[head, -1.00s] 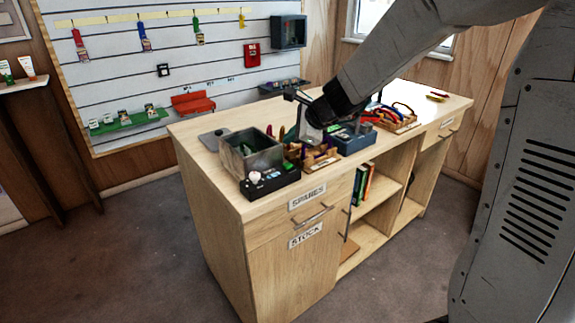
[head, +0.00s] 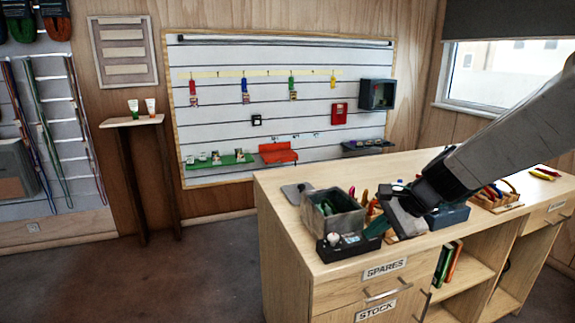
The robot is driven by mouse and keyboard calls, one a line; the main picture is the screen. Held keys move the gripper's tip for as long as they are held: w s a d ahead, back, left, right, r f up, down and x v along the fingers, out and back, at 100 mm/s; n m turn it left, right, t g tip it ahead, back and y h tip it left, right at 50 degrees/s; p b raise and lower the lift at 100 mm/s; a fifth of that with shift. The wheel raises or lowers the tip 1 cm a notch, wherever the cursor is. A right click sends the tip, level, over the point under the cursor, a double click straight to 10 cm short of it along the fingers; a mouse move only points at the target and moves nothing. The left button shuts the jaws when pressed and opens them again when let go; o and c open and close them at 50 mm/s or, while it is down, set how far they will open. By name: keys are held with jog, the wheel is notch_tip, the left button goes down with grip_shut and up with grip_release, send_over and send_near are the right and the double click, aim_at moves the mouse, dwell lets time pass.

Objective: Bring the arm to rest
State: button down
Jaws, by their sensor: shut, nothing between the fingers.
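My arm reaches in from the right edge of the head view and slants down to the left over the wooden counter (head: 290,205). My gripper (head: 392,226) is at its lower end, shut and empty, above the organisers on the counter top. The fingertips are small and partly hard to tell from the clutter behind them.
On the counter stand a grey bin (head: 333,218), a black tray (head: 348,246) and a blue box (head: 447,215) close around the gripper. A slatted wall panel (head: 225,130) with hanging gear is behind. Open floor (head: 200,275) lies to the left.

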jog(key=s+d+r+n+g+h, duration=0.1)
jog(key=s+n, duration=0.5)
jog(key=s, duration=0.8)
jog(key=s+d+r+n+g+h, duration=0.2)
jog(key=s+d+r+n+h, duration=0.2)
jog(key=s, duration=1)
jog(key=shift+s+d+r+n+h, duration=0.25)
jog(key=shift+r+n+h, duration=0.15)
jog(key=shift+n, duration=1.3)
dwell(3.5)
